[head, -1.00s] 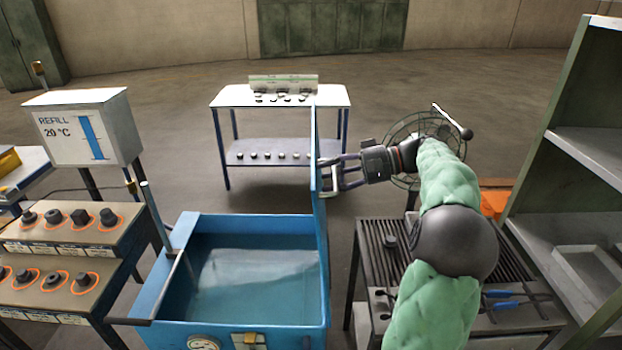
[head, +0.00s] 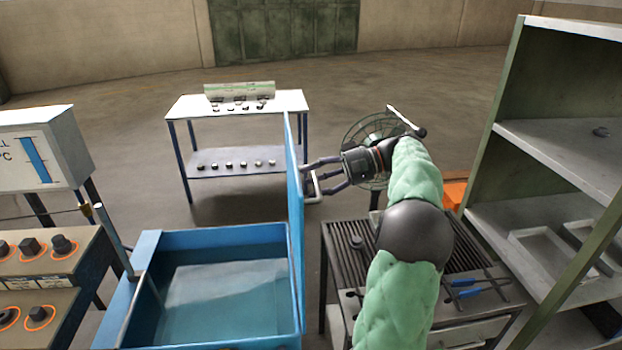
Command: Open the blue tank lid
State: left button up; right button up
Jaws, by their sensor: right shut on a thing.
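The blue tank (head: 228,237) stands open at the lower middle of the head view, with liquid showing inside. Its blue lid (head: 294,200) stands upright, nearly edge-on, along the tank's right side. A pale handle (head: 314,197) sticks out from the lid's right face. My right gripper (head: 314,178) is at that face, its fingers shut on the handle. The exact finger contact is small and partly hidden. My left gripper is not in view.
A slatted bench (head: 345,245) with blue-handled tools stands right of the tank, under my right arm. A fan (head: 365,140) is behind the gripper. A tall green shelf (head: 485,160) stands at the right. A white table (head: 180,106) stands behind the tank.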

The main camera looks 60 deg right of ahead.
jog(key=s+d+f+p, duration=0.1)
jog(key=s+d+p, duration=0.6)
jog(key=s+p, duration=0.1)
jog(key=shift+s+f+p, duration=0.4)
dwell(1.1)
dwell(0.6)
